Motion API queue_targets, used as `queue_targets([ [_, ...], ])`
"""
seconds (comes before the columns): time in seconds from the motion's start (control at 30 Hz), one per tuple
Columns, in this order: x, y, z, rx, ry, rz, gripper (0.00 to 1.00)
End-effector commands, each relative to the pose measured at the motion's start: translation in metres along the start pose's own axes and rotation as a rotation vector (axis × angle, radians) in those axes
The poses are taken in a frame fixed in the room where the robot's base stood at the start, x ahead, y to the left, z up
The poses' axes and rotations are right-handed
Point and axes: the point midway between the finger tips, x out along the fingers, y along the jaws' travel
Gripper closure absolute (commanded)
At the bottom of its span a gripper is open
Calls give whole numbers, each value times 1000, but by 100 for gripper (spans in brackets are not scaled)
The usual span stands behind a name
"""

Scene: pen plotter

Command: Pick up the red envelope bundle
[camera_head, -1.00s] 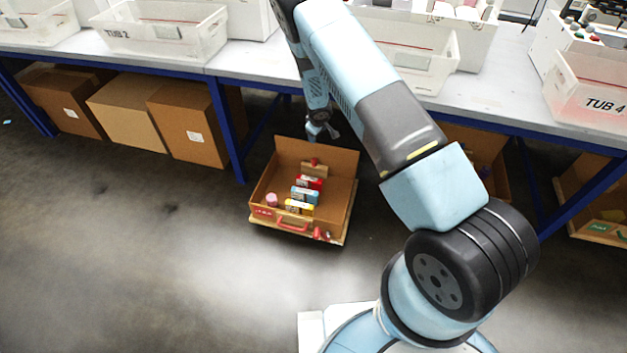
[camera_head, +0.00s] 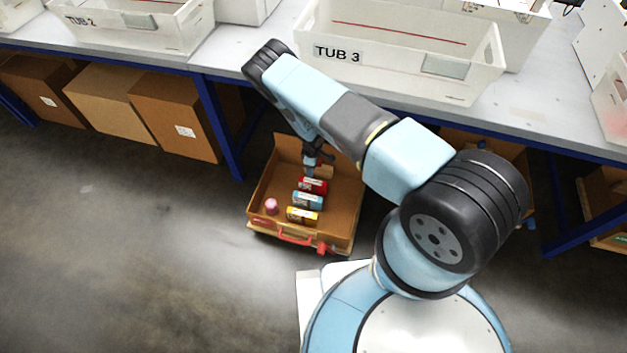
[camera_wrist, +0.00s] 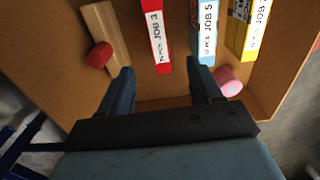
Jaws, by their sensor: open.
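The red envelope bundle (camera_head: 313,186) has a white label band and lies in an open cardboard box (camera_head: 345,208) on the floor. In the wrist view the red bundle (camera_wrist: 156,42) reads JOB 3 and sits ahead of my gripper (camera_wrist: 160,84), between the lines of its two fingers and apart from them. My gripper is open and empty; in the head view its end (camera_head: 312,168) is over the back of the box, just behind the red bundle.
Beside the red bundle are a blue bundle (camera_wrist: 205,30) and a yellow bundle (camera_wrist: 247,28). A pink cylinder (camera_wrist: 228,80) and a wooden block with a red knob (camera_wrist: 99,55) are also in the box. A blue-framed table (camera_head: 225,130) stands behind, with tub 3 (camera_head: 400,55) on top.

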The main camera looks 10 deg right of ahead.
Motion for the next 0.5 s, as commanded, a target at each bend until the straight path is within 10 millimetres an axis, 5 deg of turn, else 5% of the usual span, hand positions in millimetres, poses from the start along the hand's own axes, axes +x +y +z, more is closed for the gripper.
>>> queue_targets([
  [0.5, 70, 6, 12, 18, -2, -1, 36],
])
